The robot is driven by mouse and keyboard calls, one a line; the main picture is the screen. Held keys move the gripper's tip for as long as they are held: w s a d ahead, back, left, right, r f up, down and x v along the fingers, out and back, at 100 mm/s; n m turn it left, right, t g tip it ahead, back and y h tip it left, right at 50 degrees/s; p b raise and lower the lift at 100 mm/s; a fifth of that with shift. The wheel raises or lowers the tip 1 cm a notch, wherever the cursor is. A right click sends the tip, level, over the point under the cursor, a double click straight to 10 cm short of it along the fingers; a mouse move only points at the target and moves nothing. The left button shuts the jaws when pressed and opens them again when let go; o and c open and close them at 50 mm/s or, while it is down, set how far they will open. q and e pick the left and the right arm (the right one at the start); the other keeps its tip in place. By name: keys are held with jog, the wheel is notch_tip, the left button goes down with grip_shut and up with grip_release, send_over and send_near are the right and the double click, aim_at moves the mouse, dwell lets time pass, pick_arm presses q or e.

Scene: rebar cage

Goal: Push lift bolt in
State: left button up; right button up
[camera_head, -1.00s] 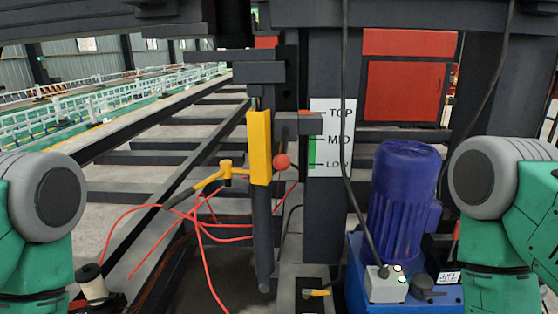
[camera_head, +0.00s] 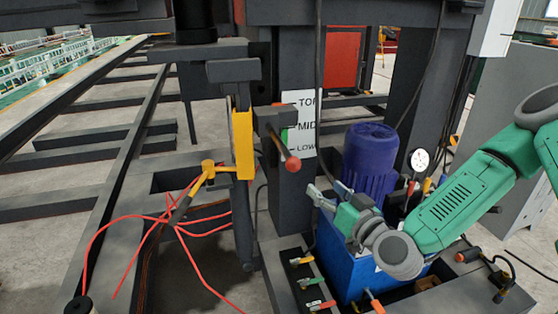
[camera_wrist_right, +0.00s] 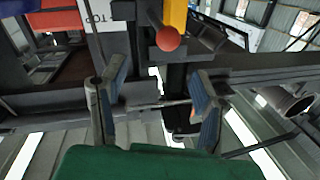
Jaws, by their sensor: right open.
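The lift bolt is a dark rod with a red ball end (camera_head: 292,164), sticking out of the dark block (camera_head: 272,121) beside the yellow plate (camera_head: 243,144) on the post. In the right wrist view the red ball (camera_wrist_right: 168,39) shows past and between my fingertips, close to the yellow plate (camera_wrist_right: 178,14). My right gripper (camera_head: 322,196) is below and to the right of the ball in the head view, apart from it. Its blue-padded fingers (camera_wrist_right: 160,92) are spread with nothing held between them. My left gripper is out of view.
A TOP/MID/LOW scale (camera_head: 300,124) is on the post behind the bolt. A blue motor (camera_head: 369,162) on a blue tank (camera_head: 345,262) stands near my right forearm. Valve levers (camera_head: 305,281) sit below. A yellow-headed handle (camera_head: 207,170) and red cables (camera_head: 190,232) lie left.

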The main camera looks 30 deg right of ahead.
aim_at(293, 168)
jog(key=w, duration=0.3)
jog(key=w+a, duration=0.1)
jog(key=w, duration=0.3)
jog(key=w+a, duration=0.1)
jog(key=w, duration=0.3)
jog(key=shift+w+r, duration=0.1)
jog(key=shift+r, duration=0.1)
jog(key=shift+w+d, duration=0.45)
jog(key=shift+w, duration=0.35)
jog(key=shift+w+d+f, duration=0.2)
jog(key=shift+d+f, duration=0.05)
jog(key=shift+d, duration=0.4)
jog(key=shift+a, duration=0.15)
jog(key=shift+a+r, duration=0.15)
jog(key=shift+a, duration=0.3)
jog(key=c, duration=1.2)
jog(key=shift+a, duration=0.15)
grip_shut()
jog(key=w, duration=0.1)
jog(key=w+d+b, duration=0.1)
jog(key=w, duration=0.2)
jog(key=shift+d, duration=0.3)
jog(key=shift+w+d, duration=0.1)
jog(key=shift+w, duration=0.25)
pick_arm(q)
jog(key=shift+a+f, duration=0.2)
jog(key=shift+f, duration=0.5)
pick_arm(e)
jog(key=shift+r, duration=0.1)
